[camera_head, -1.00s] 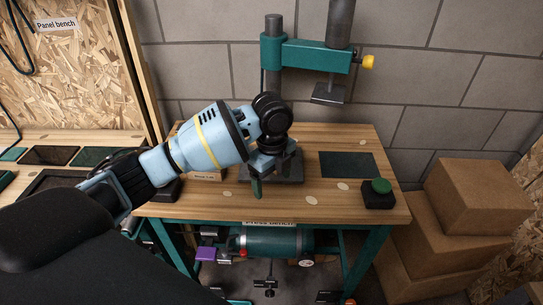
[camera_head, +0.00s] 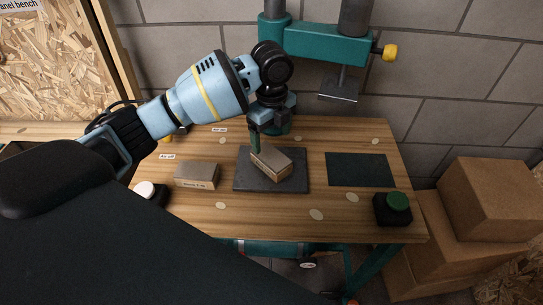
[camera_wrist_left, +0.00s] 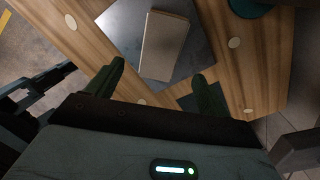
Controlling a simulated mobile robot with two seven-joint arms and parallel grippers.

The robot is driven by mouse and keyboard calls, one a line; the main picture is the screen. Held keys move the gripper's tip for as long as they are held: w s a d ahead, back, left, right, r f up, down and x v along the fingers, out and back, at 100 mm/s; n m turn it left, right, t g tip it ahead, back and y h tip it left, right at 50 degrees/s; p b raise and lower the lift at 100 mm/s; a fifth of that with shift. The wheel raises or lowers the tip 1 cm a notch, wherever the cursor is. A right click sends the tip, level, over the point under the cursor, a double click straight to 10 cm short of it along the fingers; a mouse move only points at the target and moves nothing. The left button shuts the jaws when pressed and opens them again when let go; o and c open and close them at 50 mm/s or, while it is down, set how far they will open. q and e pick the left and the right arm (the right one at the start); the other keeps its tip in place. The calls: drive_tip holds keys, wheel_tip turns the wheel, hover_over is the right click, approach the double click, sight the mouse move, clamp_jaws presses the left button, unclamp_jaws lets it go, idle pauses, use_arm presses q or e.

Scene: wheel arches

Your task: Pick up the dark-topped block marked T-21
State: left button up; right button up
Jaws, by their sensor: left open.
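A brown block (camera_head: 272,162) lies slightly turned on the dark square plate (camera_head: 240,182) on the press bench. It also shows in the wrist view (camera_wrist_left: 164,45), beyond my fingertips. A second brown block (camera_head: 197,175), with a label on its front, stands on the wood left of the plate. Its label begins "Block T-", but the number is too small to read. I see no clear T-21 mark on either block. My left gripper (camera_head: 258,143) is just above and behind the plate block. In the wrist view its green fingers (camera_wrist_left: 157,87) are apart and empty. My right gripper is not in view.
The press head (camera_head: 340,88) overhangs the back of the bench. A dark mat (camera_head: 360,170) and a green button (camera_head: 397,202) are on the right. A white button (camera_head: 146,190) is at the left. Cardboard boxes (camera_head: 490,200) stand right of the bench. The front wood is clear.

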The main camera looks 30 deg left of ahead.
sight(271, 156)
use_arm(q)
drive_tip(key=shift+s+f, duration=0.1)
drive_tip(key=shift+f, duration=1.3)
drive_tip(key=shift+w+a+f, duration=0.1)
drive_tip(key=shift+f, duration=1.15)
drive_tip(key=shift+w+a+f, duration=0.1)
drive_tip(key=shift+f, duration=1.15)
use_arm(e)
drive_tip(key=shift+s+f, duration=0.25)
use_arm(q)
drive_tip(key=shift+c, duration=0.4)
drive_tip(key=c, duration=1.2)
drive_tip(key=shift+o, duration=0.2)
drive_tip(key=shift+r, duration=0.15)
